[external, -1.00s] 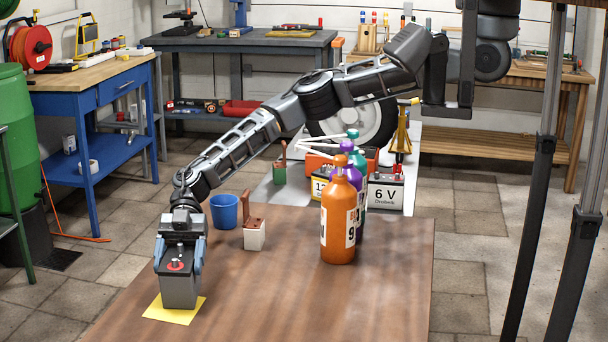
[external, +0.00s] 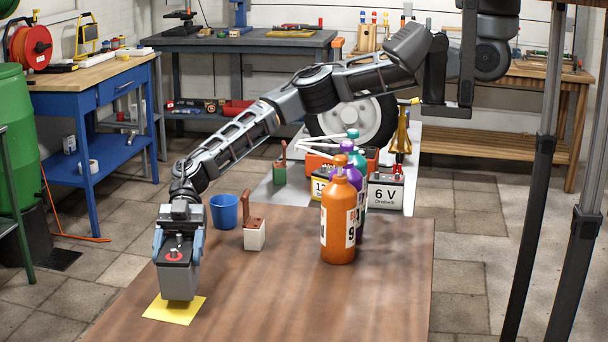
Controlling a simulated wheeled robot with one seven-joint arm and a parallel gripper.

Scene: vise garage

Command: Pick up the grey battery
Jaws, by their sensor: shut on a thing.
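The grey battery (external: 178,281) is a box with a dark top and a red ring around one terminal. My gripper (external: 179,247) is shut on it from above, with a blue-grey finger on each side. The battery is upright above a yellow square (external: 174,311) near the left front of the brown table (external: 280,290). It appears slightly raised off the square; the gap is hard to judge.
A blue bucket (external: 223,212) and a white block with a brown handle (external: 254,235) stand behind the battery. An orange bottle (external: 339,220) stands to the right, with other bottles behind it. A 6 V battery (external: 385,193) is farther back. The table's front right is clear.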

